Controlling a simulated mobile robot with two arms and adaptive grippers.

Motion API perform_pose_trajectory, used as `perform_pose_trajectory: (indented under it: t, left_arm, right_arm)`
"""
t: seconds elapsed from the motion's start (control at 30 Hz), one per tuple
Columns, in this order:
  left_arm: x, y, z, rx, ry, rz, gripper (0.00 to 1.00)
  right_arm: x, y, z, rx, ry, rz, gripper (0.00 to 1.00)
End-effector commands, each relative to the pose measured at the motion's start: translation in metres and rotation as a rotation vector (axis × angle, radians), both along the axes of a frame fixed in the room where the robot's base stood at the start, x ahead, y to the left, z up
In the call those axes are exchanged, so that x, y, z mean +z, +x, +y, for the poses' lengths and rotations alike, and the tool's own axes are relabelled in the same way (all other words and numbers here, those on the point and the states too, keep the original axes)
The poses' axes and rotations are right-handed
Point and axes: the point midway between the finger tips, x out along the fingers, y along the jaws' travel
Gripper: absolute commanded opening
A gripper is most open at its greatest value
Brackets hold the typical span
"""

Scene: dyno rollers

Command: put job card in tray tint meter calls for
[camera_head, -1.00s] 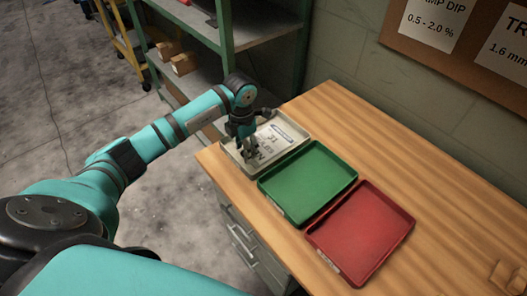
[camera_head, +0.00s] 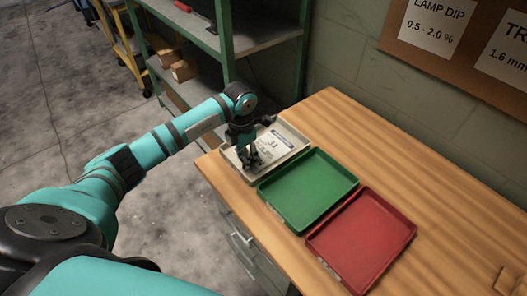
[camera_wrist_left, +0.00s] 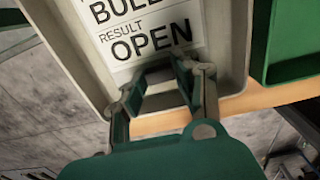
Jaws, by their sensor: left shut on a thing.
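A white job card (camera_head: 277,143) with dark print is at the pale grey tray (camera_head: 302,132), the leftmost of three trays on the wooden bench. In the left wrist view the card (camera_wrist_left: 150,30) reads "RESULT OPEN" and appears within the rim of the grey tray (camera_wrist_left: 233,60). My left gripper (camera_head: 248,162) is over the near side of that tray, shut on the card's near edge, with its fingers (camera_wrist_left: 172,80) below the printing. I cannot tell whether the card touches the tray floor. The tint meter and my right gripper are not in view.
A green tray (camera_head: 308,190) and a red tray (camera_head: 362,240), both empty, sit beside the grey one. A green metal shelf (camera_head: 226,45) stands behind, left of the bench. Notices (camera_head: 432,25) hang on the wall board.

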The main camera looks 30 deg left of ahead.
Motion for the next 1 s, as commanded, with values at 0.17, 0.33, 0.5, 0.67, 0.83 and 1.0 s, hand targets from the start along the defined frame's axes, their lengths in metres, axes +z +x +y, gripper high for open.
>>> perform_pose_trajectory:
  t: [0.17,0.33,0.5,0.67,0.83,1.0]
  left_arm:
    - [0.014,0.000,0.000,0.000,0.000,0.000,0.08]
    - [0.024,0.000,0.000,0.001,0.001,0.000,0.07]
    - [0.034,0.000,0.000,0.001,0.001,-0.001,0.07]
    - [0.044,0.000,0.000,0.000,0.001,-0.001,0.07]
    - [0.054,0.000,0.000,0.000,0.000,-0.001,0.07]
    - [0.064,0.000,0.000,0.000,0.001,-0.001,0.07]
  right_arm:
    - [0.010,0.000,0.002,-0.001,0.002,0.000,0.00]
    - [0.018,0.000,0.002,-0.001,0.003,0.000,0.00]
    - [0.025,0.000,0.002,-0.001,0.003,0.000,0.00]
    - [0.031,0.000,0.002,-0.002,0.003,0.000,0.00]
    - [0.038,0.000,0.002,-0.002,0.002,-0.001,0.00]
    - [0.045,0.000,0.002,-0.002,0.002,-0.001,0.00]
